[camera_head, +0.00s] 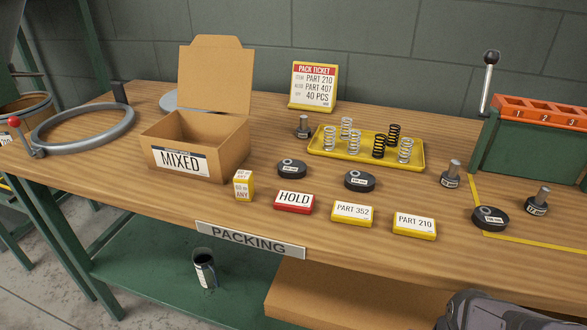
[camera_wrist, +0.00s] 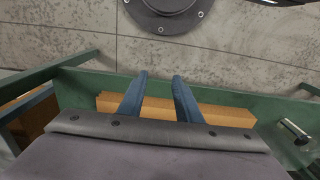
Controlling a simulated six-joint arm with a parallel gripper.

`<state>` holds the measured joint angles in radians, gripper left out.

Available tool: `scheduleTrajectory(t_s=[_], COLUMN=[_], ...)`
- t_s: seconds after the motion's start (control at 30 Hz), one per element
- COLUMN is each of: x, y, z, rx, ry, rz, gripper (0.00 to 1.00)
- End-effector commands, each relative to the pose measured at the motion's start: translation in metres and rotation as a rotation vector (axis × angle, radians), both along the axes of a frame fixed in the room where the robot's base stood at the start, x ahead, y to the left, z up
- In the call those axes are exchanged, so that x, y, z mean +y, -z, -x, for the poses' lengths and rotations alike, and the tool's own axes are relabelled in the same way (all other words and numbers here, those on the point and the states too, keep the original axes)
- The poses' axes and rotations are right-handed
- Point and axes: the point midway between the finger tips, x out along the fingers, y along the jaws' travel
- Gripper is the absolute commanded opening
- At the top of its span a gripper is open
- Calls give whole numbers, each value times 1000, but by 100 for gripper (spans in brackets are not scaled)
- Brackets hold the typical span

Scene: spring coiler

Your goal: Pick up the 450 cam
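Three black round discs, which look like the cams, lie flat on the wooden bench in the head view. One disc (camera_head: 292,169) is left of centre, one (camera_head: 360,182) is just right of it, and one (camera_head: 490,218) is at the right by a yellow line. Each has a small white label too small to read surely, so I cannot tell which is the 450 cam. My gripper (camera_wrist: 160,77) shows two blue fingers apart with nothing between them in the wrist view. No cam shows there, and the fingers are out of the head view.
An open MIXED box (camera_head: 215,140), a yellow tray of springs (camera_head: 318,148), a red HOLD block (camera_head: 294,202), and yellow PART 352 (camera_head: 352,213) and PART 210 (camera_head: 414,225) blocks stand on the bench (camera_head: 300,235). Metal-shafted pieces (camera_head: 451,175) stand nearby. A green stand (camera_head: 530,148) is at right.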

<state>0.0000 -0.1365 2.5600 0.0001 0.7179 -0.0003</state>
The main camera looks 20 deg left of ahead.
Motion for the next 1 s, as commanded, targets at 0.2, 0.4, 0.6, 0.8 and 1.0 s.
scheduleTrajectory(t_s=[0.2, 0.4, 0.6, 0.8, 1.0], x=[0, 0, 0, 1, 24], y=[0, 0, 0, 0, 3], z=[0, 0, 0, 0, -12], rx=[0, 0, 0, -1, -42], ry=[0, 0, 0, -1, -23], rz=[0, 0, 0, -2, -50], gripper=[31, 46, 69, 69, 69])
